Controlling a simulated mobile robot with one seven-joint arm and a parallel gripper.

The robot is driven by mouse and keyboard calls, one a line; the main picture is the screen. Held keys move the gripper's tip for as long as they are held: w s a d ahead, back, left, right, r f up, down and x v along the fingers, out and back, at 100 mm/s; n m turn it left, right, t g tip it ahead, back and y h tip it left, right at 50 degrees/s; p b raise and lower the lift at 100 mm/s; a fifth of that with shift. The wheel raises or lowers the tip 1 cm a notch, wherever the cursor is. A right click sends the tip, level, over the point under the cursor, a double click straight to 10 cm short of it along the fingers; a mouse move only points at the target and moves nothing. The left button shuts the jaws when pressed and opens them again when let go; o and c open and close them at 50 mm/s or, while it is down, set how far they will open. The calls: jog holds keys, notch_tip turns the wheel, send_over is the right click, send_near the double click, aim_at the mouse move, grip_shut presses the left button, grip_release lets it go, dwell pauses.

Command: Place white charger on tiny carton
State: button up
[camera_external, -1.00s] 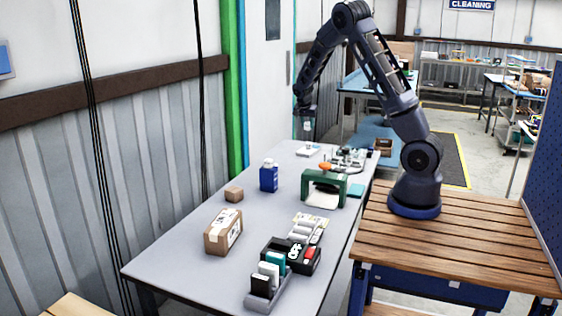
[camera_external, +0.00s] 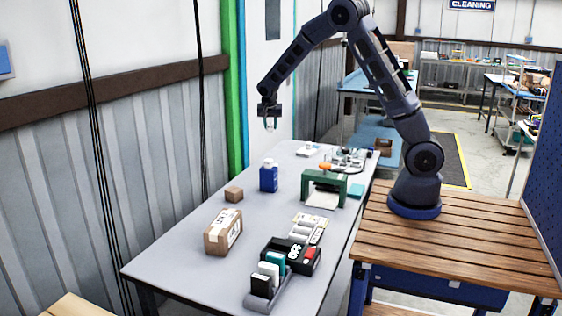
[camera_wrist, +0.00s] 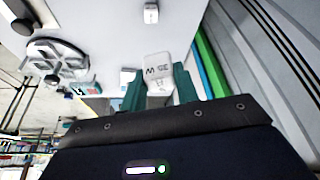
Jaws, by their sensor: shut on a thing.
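My gripper (camera_external: 270,122) hangs high above the far left part of the table, beyond the blue bottle. In the wrist view its two teal fingers (camera_wrist: 159,88) are shut on the white charger (camera_wrist: 157,66), a rounded white block with dark lettering. A larger brown carton (camera_external: 218,238) with a white label stands nearer the camera.
A blue bottle with a white cap (camera_external: 268,178) stands just right of the tiny carton. A green frame (camera_external: 325,177) stands on the table's right side. A black tray (camera_external: 303,262) and a grey holder (camera_external: 282,290) are at the front.

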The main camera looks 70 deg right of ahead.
jog(key=w+a+r+n+t, duration=0.1)
jog(key=w+a, duration=0.1)
jog(key=a, duration=0.5)
jog(key=w+a+n, duration=0.1)
jog(key=w+a, duration=0.1)
jog(key=a, duration=0.5)
jog(key=r+n+y, duration=0.1)
jog(key=r+n, duration=0.1)
jog(key=n, duration=0.1)
send_over(233, 188)
jog(key=s+a, duration=0.1)
jog(key=shift+t, duration=0.4)
notch_tip(233, 188, down, 20)
jog(key=shift+s+a, duration=0.1)
jog(key=shift+a, duration=0.05)
jog(key=shift+f, duration=0.1)
jog(key=o, duration=1)
